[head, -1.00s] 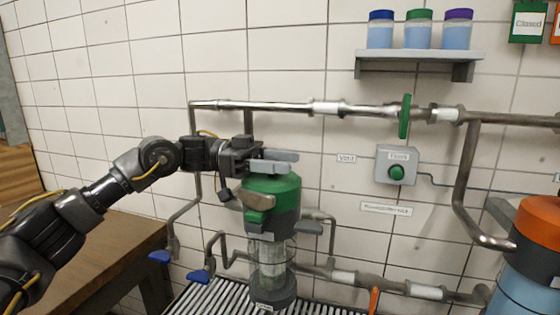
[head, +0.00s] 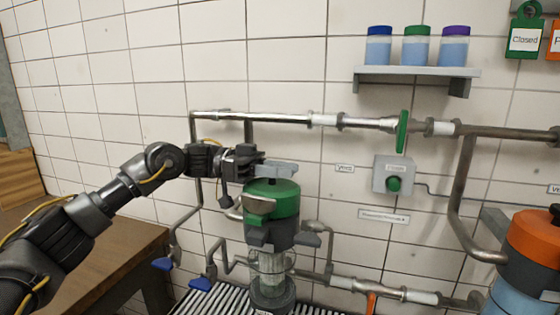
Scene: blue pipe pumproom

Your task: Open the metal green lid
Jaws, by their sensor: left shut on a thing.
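The metal green lid (head: 286,201) sits on top of a dark grey collar (head: 276,238) above a clear glass vessel. A small dark knob (head: 272,181) shows on the lid's top. My left gripper (head: 278,170) reaches in from the left, just above the lid, with its pale grey fingers closed at the knob. The fingers hide the knob's upper part. My right gripper is not in view.
Metal pipes (head: 270,118) run along the tiled wall behind, with a green valve wheel (head: 403,132). A shelf (head: 415,72) holds several jars. An orange-topped vessel (head: 535,238) stands at right. Blue-handled levers (head: 202,284) are at lower left. A brown table (head: 95,250) is on the left.

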